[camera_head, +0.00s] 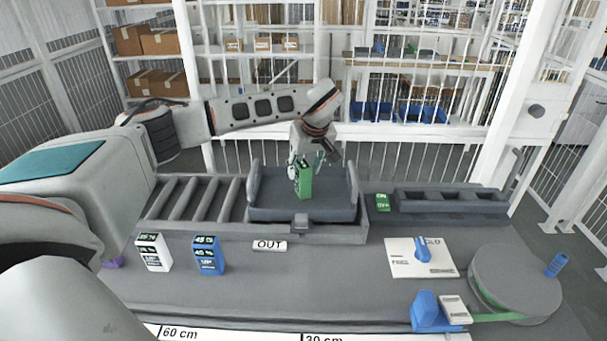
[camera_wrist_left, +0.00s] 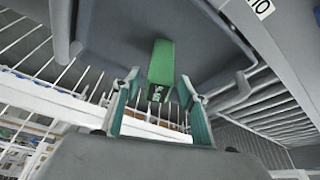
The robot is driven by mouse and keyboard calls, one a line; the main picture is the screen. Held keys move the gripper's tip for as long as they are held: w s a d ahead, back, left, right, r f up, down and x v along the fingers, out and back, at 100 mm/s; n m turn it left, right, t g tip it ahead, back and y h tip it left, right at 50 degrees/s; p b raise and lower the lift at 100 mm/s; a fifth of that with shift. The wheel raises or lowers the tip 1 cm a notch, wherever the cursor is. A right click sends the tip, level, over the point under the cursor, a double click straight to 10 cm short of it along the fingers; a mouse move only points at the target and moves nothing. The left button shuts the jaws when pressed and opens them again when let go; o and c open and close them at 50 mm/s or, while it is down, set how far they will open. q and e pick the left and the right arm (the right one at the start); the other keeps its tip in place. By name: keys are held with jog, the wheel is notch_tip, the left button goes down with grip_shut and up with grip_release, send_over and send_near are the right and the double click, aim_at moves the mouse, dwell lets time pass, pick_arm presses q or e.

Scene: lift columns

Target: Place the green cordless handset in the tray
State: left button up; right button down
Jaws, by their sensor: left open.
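The green handset (camera_head: 304,181) stands about upright in the grey tray (camera_head: 262,214), near its middle. I cannot tell for sure that its lower end touches the tray floor. My left gripper (camera_head: 307,166) reaches over the tray from behind, with its fingers around the handset's upper end. In the left wrist view, the left gripper (camera_wrist_left: 159,80) is open, with a finger on each side of the handset (camera_wrist_left: 160,62). The tray's grey floor and walls (camera_wrist_left: 110,30) show behind it there. My right gripper is not in view.
A white handset (camera_head: 153,252) and a blue one (camera_head: 208,255) stand at front left. Rollers (camera_head: 190,198) lie left of the tray. A green block (camera_head: 383,202), a long grey rack (camera_head: 450,201), a blue-knobbed panel (camera_head: 421,258) and a round turntable (camera_head: 515,280) are at right.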

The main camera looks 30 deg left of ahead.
pick_arm(q)
jog(key=v, duration=0.9)
jog(key=shift+s+r, duration=0.1)
